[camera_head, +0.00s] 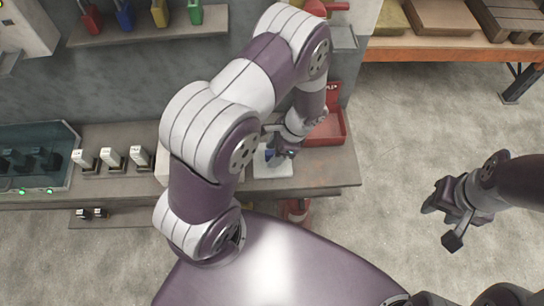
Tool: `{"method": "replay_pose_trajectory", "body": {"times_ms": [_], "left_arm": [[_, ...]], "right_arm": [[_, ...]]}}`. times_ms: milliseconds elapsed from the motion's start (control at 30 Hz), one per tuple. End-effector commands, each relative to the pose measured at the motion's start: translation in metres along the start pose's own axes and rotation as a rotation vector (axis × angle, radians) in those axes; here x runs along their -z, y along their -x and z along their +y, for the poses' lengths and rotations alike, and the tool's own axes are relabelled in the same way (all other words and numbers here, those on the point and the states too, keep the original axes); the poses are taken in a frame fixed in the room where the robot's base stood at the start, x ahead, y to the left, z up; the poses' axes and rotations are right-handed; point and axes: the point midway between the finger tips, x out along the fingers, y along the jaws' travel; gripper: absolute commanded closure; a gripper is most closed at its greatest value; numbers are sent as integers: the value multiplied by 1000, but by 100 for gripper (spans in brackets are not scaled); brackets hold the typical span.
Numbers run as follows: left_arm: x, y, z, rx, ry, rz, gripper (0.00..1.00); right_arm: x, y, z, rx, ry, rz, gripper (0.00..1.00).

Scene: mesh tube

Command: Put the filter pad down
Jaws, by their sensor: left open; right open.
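A white square piece (272,171), perhaps the filter pad or a plate under it, lies flat on the grey workbench near its right end. A small blue patch (270,154) shows on or just above it, partly hidden by my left gripper; I cannot tell what it is. My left gripper (277,156) is open and low over the white piece. Whether it touches anything is too small to tell. My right gripper (445,220) is open and empty over the bare floor at the right.
A red bin (328,131) stands right of the white piece. Several white-topped blocks (112,157) and a glass-sided case (35,150) stand to the left on the workbench (115,188). Several coloured padlocks (125,16) line the wall shelf. The floor (410,120) at right is clear.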

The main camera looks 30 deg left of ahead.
Motion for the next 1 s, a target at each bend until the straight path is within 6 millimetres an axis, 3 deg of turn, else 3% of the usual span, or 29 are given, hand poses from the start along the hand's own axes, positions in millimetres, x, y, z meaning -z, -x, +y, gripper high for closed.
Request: {"method": "replay_pose_trajectory", "body": {"times_ms": [167, 200, 333, 367, 733, 933, 1000], "left_arm": [[0, -1, 0, 0, 1, 1, 47], [0, -1, 0, 0, 1, 1, 53], [0, 0, 0, 0, 2, 1, 96], [0, 0, 0, 0, 2, 1, 100], [-2, 5, -1, 2, 4, 3, 100], [-14, 36, -1, 4, 5, 4, 100], [-6, 49, 6, 5, 0, 3, 100]], "right_arm": [[0, 0, 0, 0, 0, 0, 57], [0, 0, 0, 0, 0, 0, 57], [0, 0, 0, 0, 0, 0, 57], [0, 0, 0, 0, 0, 0, 57], [0, 0, 0, 0, 0, 0, 57], [0, -2, 0, 0, 0, 0, 57], [-1, -5, 0, 0, 0, 0, 57]]}}
